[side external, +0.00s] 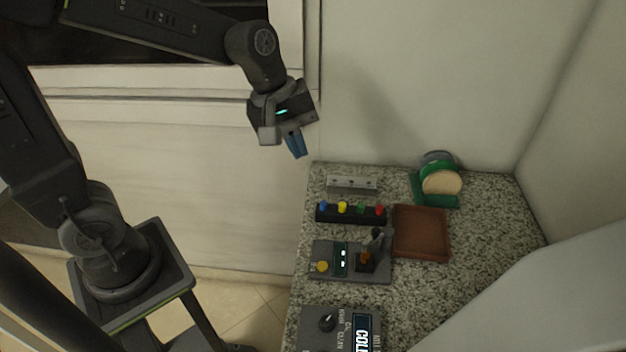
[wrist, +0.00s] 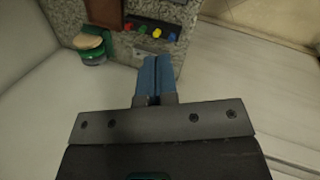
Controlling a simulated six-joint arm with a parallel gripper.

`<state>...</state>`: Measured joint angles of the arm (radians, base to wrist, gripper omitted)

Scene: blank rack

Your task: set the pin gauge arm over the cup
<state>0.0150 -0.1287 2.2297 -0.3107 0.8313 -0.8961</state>
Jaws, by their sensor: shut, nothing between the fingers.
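The pin gauge looks to be the grey device (side external: 330,272) on the granite counter in the side view, with a yellow knob and a small lit display. At its right end is a dark square holder with a small orange-brown piece, likely the cup (side external: 366,262). A dark arm (side external: 378,240) stands up behind it; whether it is over the cup I cannot tell. My gripper (side external: 298,152) is high above and left of the counter's back edge, well apart from the gauge. Its blue fingers are together and empty, also in the wrist view (wrist: 157,62).
A black strip with coloured knobs (side external: 350,214) and a grey bar (side external: 351,184) lie behind the gauge. A brown tray (side external: 421,233) is to its right, with a green stand holding discs (side external: 440,183) behind. A grey box with a dial (side external: 327,322) is in front. Walls bound the counter.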

